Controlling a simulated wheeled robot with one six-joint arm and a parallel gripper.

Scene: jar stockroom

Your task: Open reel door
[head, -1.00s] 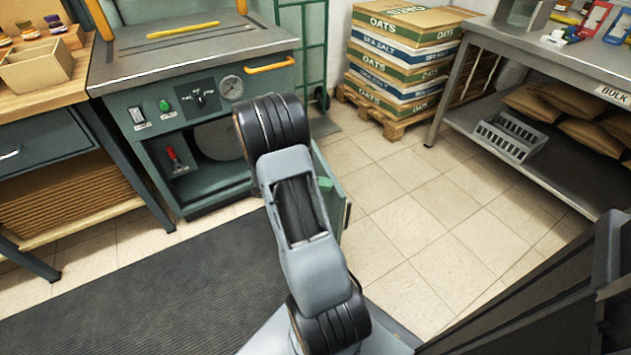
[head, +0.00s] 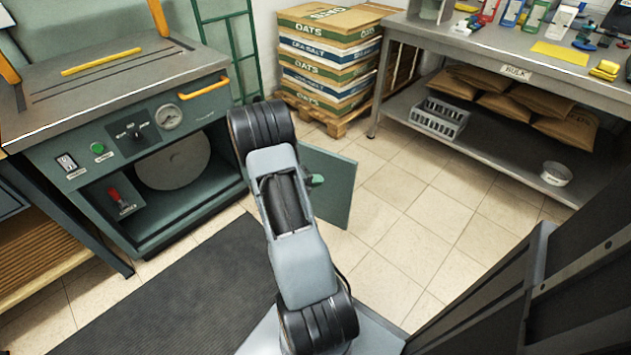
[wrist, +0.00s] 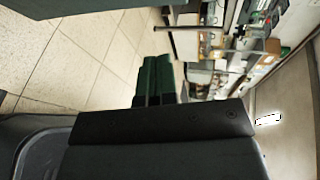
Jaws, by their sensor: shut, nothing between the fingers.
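The reel door (head: 332,188) is a flat green panel. In the head view it stands swung out from the green machine, partly hidden by my arm. The compartment is open, and a grey reel disc (head: 172,163) shows inside. A small green piece (head: 317,180) shows by the door; I cannot tell whether it is a handle or my fingertip. In the wrist view my gripper (wrist: 153,78) has its dark green fingers together, with nothing between them. Whether it touches the door is hidden.
A bulk table (head: 480,62) with sacks and a grey crate (head: 439,118) on its lower shelf stands at the right. A pallet of stacked bags (head: 330,55) stands at the back. Tiled floor (head: 425,230) is clear right of the door.

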